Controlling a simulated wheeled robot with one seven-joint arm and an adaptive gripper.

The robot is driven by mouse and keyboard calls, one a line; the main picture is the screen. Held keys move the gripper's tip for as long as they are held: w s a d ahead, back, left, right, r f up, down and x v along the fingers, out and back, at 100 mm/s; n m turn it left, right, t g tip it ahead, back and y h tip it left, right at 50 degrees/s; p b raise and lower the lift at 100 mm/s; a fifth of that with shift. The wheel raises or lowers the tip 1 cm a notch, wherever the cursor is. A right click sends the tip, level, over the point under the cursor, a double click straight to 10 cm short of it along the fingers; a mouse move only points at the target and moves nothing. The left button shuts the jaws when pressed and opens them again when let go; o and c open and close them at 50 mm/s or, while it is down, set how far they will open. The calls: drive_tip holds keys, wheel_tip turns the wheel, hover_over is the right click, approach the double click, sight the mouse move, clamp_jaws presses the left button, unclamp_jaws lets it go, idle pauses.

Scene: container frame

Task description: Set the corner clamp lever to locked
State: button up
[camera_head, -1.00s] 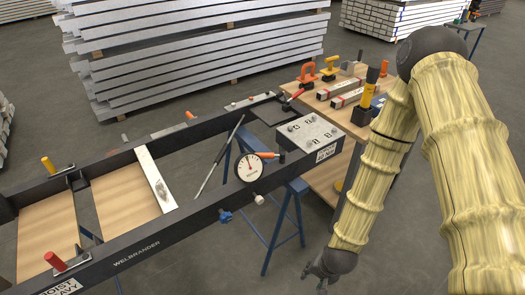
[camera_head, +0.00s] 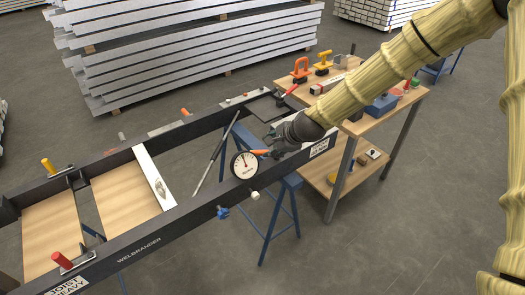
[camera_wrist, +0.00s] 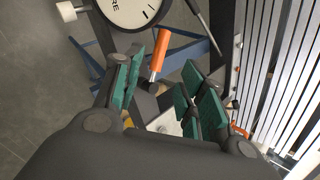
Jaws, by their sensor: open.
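A lever with an orange handle (camera_head: 258,152) sits at the near right corner of the dark frame (camera_head: 140,240), beside the round gauge (camera_head: 244,165). In the wrist view its orange handle (camera_wrist: 172,50) points up and slightly right. My gripper (camera_head: 272,140) is at this lever, with its fingers open. In the wrist view the green pads of my gripper (camera_wrist: 162,65) stand on either side of the handle, apart from it. My gripper and arm hide much of the corner plate and the lever's base. No label shows which position is locked.
A red-handled lever (camera_head: 290,90) is at the far right corner. Red (camera_head: 62,258) and yellow (camera_head: 47,166) handles stand at the left of the frame. A workbench (camera_head: 400,107) with tools is at right. Blue trestle legs (camera_head: 270,220) support the frame. Floor in front is clear.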

sight(261, 152)
drive_tip(key=shift+p+x, duration=0.9)
drive_tip(key=shift+x, duration=3.55)
clamp_jaws()
drive_tip(key=shift+d, duration=0.2)
drive_tip(key=shift+a, duration=0.1)
drive_tip(key=shift+w, duration=0.1)
